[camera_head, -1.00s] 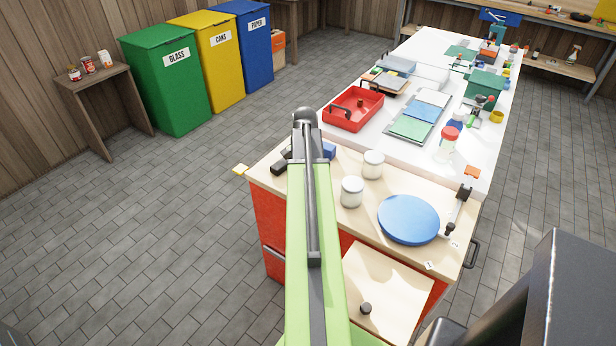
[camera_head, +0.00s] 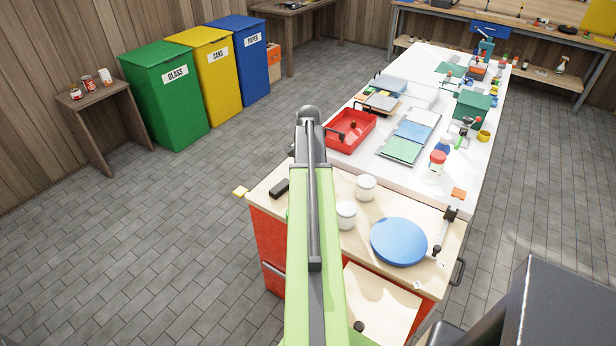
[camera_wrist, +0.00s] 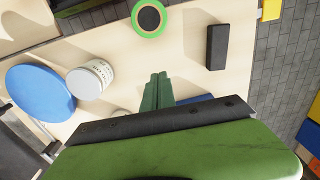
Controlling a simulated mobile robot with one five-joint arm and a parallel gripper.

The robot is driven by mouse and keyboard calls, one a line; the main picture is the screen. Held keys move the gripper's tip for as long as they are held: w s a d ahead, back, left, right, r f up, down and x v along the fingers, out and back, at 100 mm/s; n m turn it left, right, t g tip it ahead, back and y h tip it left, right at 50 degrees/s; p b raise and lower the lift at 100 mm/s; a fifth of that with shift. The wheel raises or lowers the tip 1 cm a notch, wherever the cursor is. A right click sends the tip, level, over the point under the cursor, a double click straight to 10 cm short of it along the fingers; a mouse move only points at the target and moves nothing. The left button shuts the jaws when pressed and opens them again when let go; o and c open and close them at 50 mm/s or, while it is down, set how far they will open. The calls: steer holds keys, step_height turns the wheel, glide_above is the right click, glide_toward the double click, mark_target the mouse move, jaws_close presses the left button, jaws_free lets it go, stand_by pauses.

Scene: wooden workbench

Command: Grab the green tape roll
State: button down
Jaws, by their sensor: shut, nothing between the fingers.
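A green ring with a dark centre, which looks like the green tape roll (camera_wrist: 135,30), lies on the light wooden top at the upper middle of the wrist view. My gripper (camera_wrist: 157,78) shows in the wrist view as two dark green fingers, shut and empty. The fingers point towards the roll and are apart from it in the picture. In the head view the gripper is hidden behind my arm.
A black block (camera_wrist: 217,46) lies right of the roll; it also shows in the head view (camera_head: 279,188). White jars (camera_head: 366,187) and a blue disc (camera_head: 399,242) stand on the wooden top (camera_head: 450,262). A red tray (camera_head: 351,131) is further back.

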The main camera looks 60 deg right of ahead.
steer(key=c, duration=2)
jaws_free()
steer(key=shift+r, duration=0.1)
steer(key=shift+c, duration=0.2)
steer(key=o, duration=0.9)
steer(key=a+r+p, duration=0.2)
steer(key=a, duration=0.1)
steer(key=a+r+p, duration=0.2)
steer(key=a, duration=0.1)
steer(key=a+r+p, duration=0.2)
steer(key=a, duration=0.1)
steer(key=shift+w+r, duration=0.25)
steer(key=shift+r, duration=0.05)
steer(key=o, duration=0.5)
steer(key=shift+w+d+f+b, duration=0.1)
steer(key=shift+f+b, duration=0.3)
steer(key=shift+f, duration=0.3)
steer(key=o, duration=0.3)
step_height(320, 180, down, 12)
steer(key=b, duration=1.2)
steer(key=shift+o, duration=0.2)
steer(key=f+b, duration=0.5)
steer(key=shift+s+d+f, duration=0.1)
steer(key=shift+s+d, duration=0.05)
steer(key=shift+s, duration=0.2)
steer(key=shift+r, duration=0.2)
